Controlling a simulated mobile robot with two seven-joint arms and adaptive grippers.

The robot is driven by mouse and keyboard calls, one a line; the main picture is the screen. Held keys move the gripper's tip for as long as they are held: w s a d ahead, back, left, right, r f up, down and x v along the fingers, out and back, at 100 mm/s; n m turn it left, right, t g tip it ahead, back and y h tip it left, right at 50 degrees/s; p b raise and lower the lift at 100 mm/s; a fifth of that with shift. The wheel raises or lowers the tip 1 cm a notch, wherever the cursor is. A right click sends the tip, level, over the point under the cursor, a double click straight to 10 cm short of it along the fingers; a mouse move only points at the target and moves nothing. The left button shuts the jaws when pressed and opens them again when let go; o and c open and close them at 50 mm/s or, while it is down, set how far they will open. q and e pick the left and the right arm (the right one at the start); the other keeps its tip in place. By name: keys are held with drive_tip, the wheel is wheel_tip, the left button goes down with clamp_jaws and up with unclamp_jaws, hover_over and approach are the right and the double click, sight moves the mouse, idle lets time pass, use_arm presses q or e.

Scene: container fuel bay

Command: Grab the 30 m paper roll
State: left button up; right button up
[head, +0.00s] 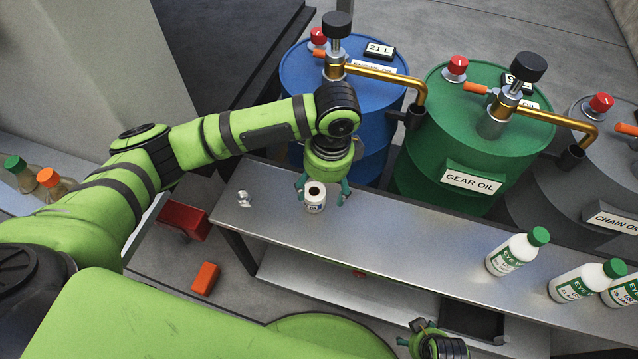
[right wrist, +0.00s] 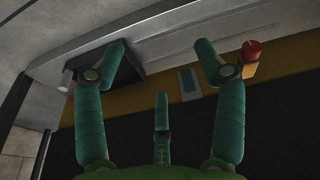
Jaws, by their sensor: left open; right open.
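A small white paper roll (head: 315,200) with a dark core hole stands upright on the metal bench (head: 385,225). Its label is too small to read. My left gripper (head: 322,196) is open, pointing down over the roll, with its teal fingers on either side of it. I cannot tell whether the fingers touch the roll. My right gripper (head: 432,340) is low at the bottom edge of the head view. In the right wrist view its fingers (right wrist: 160,75) are spread open and empty.
Blue (head: 300,85), green (head: 475,140) and grey drums with pumps stand behind the bench. White eye-wash bottles (head: 512,255) stand at the bench's right. Red (head: 184,219) and orange (head: 205,278) items are on the floor.

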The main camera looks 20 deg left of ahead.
sight(314, 194)
use_arm(q)
drive_tip(key=shift+w+a+r, duration=0.15)
drive_tip(key=shift+w+a, duration=0.2)
drive_tip(key=shift+a, duration=0.1)
drive_tip(key=shift+a+f+b, duration=0.25)
drive_tip(key=shift+f+b, duration=0.25)
drive_tip(key=shift+f, duration=0.5)
drive_tip(key=f, duration=0.1)
drive_tip(key=f+b, duration=0.1)
drive_tip(key=f, duration=0.2)
drive_tip(key=shift+w+a, duration=0.2)
drive_tip(key=shift+a, duration=0.15)
drive_tip(key=shift+f+b, duration=0.3)
drive_tip(key=c, duration=1.2)
use_arm(e)
wheel_tip(314, 194, up, 6)
drive_tip(key=w, duration=0.2)
drive_tip(key=shift+w, duration=0.4)
